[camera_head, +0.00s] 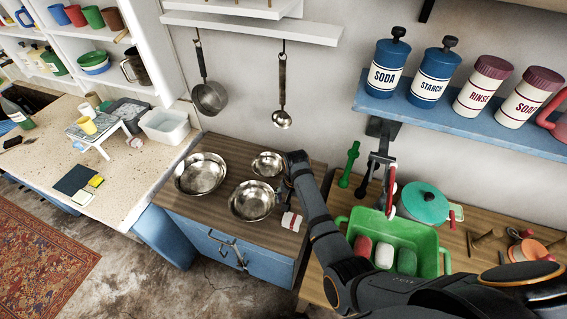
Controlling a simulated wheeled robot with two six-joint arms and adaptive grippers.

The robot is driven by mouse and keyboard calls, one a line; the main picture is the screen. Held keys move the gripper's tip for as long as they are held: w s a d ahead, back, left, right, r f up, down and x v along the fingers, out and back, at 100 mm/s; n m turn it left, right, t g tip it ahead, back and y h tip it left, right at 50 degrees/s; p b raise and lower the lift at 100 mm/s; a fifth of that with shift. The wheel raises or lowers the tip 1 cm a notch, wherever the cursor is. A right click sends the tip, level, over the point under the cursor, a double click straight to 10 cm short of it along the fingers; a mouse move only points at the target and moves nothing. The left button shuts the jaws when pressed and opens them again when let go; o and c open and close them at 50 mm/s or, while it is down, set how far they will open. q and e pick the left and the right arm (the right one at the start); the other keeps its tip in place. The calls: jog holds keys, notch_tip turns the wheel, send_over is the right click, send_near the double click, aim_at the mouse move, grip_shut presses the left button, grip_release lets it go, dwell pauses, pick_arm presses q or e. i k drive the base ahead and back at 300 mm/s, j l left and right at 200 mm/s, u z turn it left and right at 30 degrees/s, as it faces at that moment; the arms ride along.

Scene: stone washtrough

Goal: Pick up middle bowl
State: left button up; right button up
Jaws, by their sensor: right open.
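Three shiny metal bowls stand on the brown wooden counter. The middle bowl (252,201) is nearest the front edge, between the larger left bowl (200,173) and the small bowl (267,164) in left-right position. It looks upright and empty. My right arm reaches in from the lower right, and its right gripper (281,192) is open, low at the right side of the middle bowl. The fingers are small and dark here, and I cannot tell whether they touch the rim. My left gripper is not in view.
A small red and white item (291,221) lies right of the middle bowl. A green basin (427,243) with coloured blocks stands to the right. A ladle (282,95) and a pan (210,97) hang behind. Bare counter (200,208) lies left of the middle bowl.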

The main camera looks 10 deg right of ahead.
aim_at(250, 201)
jog(key=k, duration=1)
